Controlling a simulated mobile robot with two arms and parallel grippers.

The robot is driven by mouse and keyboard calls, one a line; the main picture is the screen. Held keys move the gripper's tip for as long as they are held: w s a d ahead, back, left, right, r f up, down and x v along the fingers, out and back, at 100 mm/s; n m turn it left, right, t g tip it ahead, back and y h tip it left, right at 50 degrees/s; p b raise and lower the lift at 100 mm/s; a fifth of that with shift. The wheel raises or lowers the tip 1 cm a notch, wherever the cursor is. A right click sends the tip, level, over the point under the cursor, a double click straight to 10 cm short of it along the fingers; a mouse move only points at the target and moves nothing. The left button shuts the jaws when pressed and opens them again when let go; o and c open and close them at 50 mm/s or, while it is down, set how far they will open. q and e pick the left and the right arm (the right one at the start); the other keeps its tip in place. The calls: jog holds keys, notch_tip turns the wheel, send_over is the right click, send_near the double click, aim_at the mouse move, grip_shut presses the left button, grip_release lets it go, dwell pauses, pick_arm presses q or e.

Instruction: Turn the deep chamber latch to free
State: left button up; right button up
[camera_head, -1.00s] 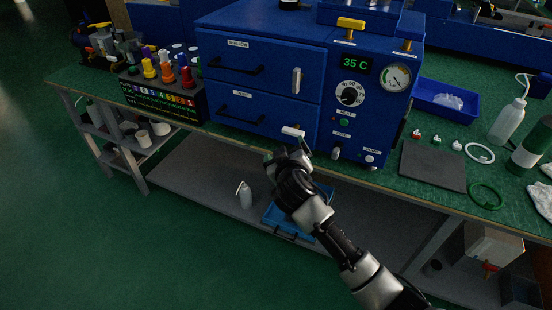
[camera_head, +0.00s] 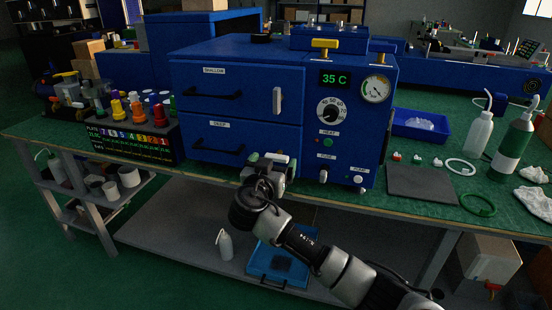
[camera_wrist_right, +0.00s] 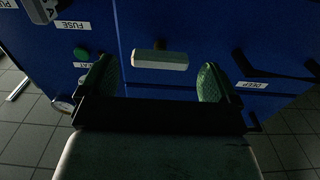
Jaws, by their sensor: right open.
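The deep chamber latch (camera_head: 277,157) is a pale bar on the blue press front, at the upper right of the lower drawer marked DEEP (camera_head: 235,140). It lies roughly horizontal. In the right wrist view the latch (camera_wrist_right: 160,61) shows between and beyond the two green-padded fingers. My right gripper (camera_head: 272,165) is open in front of the latch and partly covers it in the head view. In the right wrist view the gripper (camera_wrist_right: 155,85) has nothing between its fingers; contact with the latch is not seen. My left gripper is out of view.
The shallow chamber latch (camera_head: 277,101) stands vertical above. Black drawer handles (camera_head: 218,149) stick out to the left. The control panel with dial (camera_head: 330,110) and lower knobs (camera_head: 323,176) is to the right. A blue tray (camera_head: 280,265) and a bottle (camera_head: 224,244) are on the shelf below.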

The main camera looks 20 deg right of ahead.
aim_at(276, 160)
jog(key=shift+x, duration=1.6)
jog(key=c, duration=0.9)
jog(key=shift+c, duration=0.2)
